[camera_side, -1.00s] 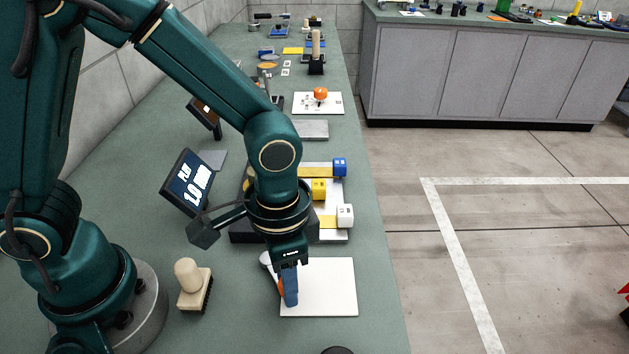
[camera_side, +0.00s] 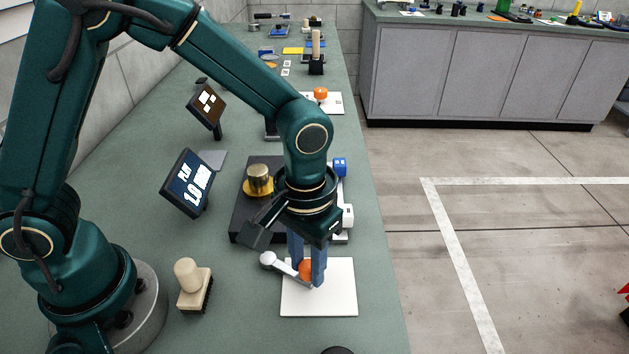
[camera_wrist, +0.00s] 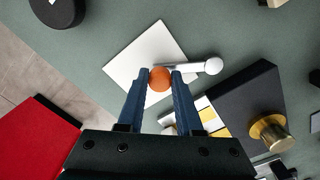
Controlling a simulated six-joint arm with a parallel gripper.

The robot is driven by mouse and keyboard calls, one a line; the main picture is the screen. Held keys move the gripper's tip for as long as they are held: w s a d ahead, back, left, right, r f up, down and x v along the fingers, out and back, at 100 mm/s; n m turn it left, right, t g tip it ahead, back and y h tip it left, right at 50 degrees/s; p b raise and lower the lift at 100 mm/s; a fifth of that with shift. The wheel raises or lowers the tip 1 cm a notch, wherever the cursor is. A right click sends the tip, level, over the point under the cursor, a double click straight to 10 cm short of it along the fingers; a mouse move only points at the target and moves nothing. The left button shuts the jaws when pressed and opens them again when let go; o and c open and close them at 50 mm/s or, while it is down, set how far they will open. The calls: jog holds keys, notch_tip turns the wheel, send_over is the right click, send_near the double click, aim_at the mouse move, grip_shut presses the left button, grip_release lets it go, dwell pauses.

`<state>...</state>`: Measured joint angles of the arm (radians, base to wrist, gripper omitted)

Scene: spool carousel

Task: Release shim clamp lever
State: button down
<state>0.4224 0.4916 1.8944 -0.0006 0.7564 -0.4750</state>
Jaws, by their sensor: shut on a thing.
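The clamp lever is a silver bar (camera_side: 288,269) with a pale ball end (camera_side: 267,258), lying over a white plate (camera_side: 335,300) on the green bench. An orange ball (camera_side: 304,269) sits by the bar. My gripper (camera_side: 307,282) points down over the plate, its two blue fingers on either side of the orange ball. In the wrist view my gripper (camera_wrist: 161,76) is shut on the orange ball (camera_wrist: 160,79), and the bar (camera_wrist: 190,67) runs from just beyond the fingertips to its pale ball end on the right. The fingers partly hide the ball and bar.
A black block (camera_side: 245,220) with a brass cylinder (camera_side: 258,180) stands just behind the plate. A wooden-handled brush (camera_side: 193,287) stands to the left, with a tilted display (camera_side: 187,184) behind it. The wrist view shows a red surface (camera_wrist: 40,140) at left.

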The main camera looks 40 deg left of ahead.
jog(key=w+n, duration=0.2)
jog(key=shift+a+n, duration=0.35)
jog(key=shift+n, duration=0.05)
jog(key=shift+w+a+n, duration=0.35)
jog(key=shift+w+n, duration=0.1)
jog(key=shift+n, duration=0.4)
jog(key=shift+w+a+n, duration=0.3)
jog(key=shift+w+n, duration=0.1)
jog(key=shift+n, duration=0.45)
jog(key=c, duration=0.6)
grip_release()
jog(key=shift+r, duration=0.1)
jog(key=shift+r, duration=2.55)
